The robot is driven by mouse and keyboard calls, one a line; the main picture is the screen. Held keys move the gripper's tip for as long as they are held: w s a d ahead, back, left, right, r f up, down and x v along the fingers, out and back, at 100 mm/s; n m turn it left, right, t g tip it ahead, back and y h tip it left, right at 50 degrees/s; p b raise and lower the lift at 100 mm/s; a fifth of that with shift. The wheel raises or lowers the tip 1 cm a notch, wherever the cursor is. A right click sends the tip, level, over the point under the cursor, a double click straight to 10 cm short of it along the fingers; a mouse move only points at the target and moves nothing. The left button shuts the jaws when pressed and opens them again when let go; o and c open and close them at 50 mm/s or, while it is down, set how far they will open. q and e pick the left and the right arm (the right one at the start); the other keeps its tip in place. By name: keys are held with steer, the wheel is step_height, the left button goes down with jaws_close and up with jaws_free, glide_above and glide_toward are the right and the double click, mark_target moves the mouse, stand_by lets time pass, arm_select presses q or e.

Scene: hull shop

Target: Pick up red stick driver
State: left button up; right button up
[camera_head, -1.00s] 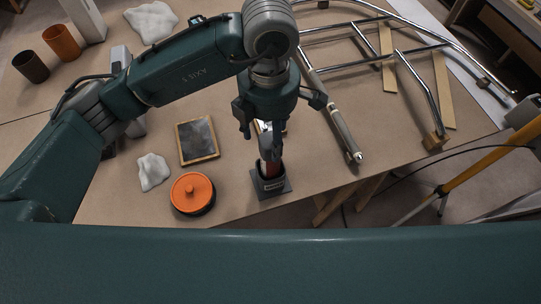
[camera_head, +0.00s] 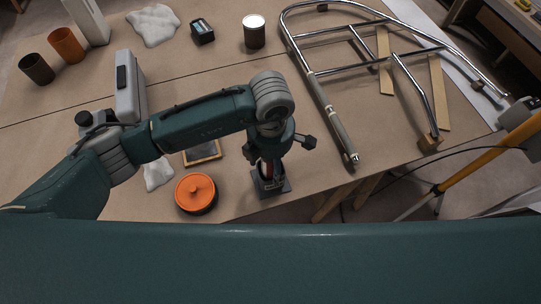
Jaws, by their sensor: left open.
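The red stick driver (camera_head: 265,168) stands upright in a small dark square holder (camera_head: 271,186) near the table's front edge. Only a small part of the driver shows, because my left gripper (camera_head: 268,168) hangs right over it, pointing down. The left gripper is open with its fingers down around or beside the driver's upper part; I cannot tell whether they touch it. My right gripper is not in view.
An orange-lidded round pot (camera_head: 196,192) stands left of the holder. A wood-framed dark plate (camera_head: 203,154) and white cloth (camera_head: 157,174) lie behind it. A chrome tube frame (camera_head: 322,95) fills the right side. A can (camera_head: 254,32) stands at the back.

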arm_select(q)
steer(key=shift+f, duration=0.15)
steer(key=shift+w, duration=0.1)
steer(key=c, duration=1.3)
